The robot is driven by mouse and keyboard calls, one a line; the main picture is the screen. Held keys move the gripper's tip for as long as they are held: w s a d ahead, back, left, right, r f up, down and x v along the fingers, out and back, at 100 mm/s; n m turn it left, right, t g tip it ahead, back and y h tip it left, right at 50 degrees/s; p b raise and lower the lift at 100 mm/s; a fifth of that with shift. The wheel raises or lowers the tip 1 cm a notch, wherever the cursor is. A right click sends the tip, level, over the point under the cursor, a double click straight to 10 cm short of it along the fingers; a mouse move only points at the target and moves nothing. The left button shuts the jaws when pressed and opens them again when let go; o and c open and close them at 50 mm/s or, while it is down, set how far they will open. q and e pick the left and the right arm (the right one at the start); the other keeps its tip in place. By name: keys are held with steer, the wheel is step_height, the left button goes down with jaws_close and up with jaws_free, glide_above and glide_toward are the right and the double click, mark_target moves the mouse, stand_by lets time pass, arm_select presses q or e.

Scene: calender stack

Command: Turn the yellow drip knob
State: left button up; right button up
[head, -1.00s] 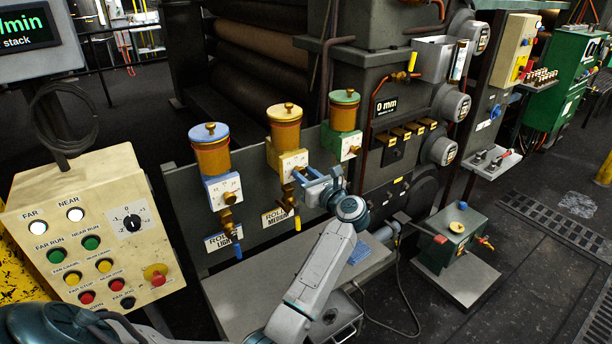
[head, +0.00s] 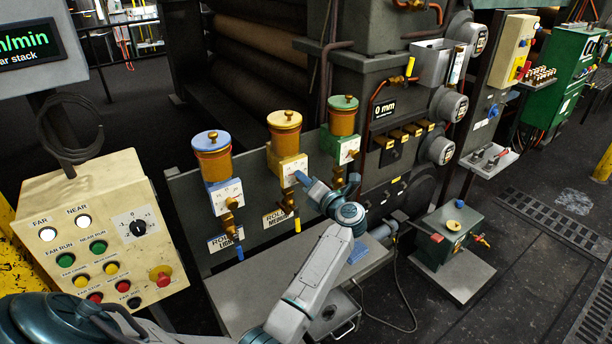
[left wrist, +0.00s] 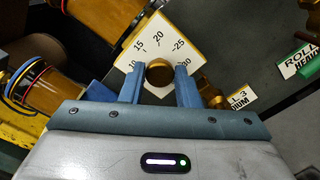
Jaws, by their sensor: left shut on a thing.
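The yellow-topped drip oiler (head: 285,136) is the middle of three on a grey panel. It has a white dial plate with a yellow edge (head: 292,167). In the left wrist view the plate (left wrist: 146,44) shows numbers from 10 to beyond 25, and a round brass knob (left wrist: 159,73) stands at its front. My left gripper (head: 304,181) is at this dial, and its fingers (left wrist: 160,84) are shut on the knob's two sides. In the head view the gripper and wrist hide the knob. My right gripper is not in view.
The blue-topped oiler (head: 212,156) stands left and the green-topped oiler (head: 342,117) right, both close to my gripper. Valves with handles hang below, including a yellow one (head: 297,224). A cream button panel (head: 100,250) is at left. A grey bench (head: 240,295) lies underneath.

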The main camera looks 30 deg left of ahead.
arm_select(q)
steer(key=m+p, duration=0.3)
steer(key=m, duration=0.8)
steer(key=m+p, duration=0.4)
steer(key=m, duration=0.7)
steer(key=m+p, duration=0.3)
steer(key=m, duration=0.9)
steer(key=shift+s+f+p, duration=0.25)
steer(key=shift+f+p, duration=0.05)
steer(key=shift+p, duration=0.05)
steer(key=shift+m, duration=0.3)
steer(key=o, duration=0.9)
steer(key=shift+a, duration=0.1)
steer(key=shift+o, duration=0.2)
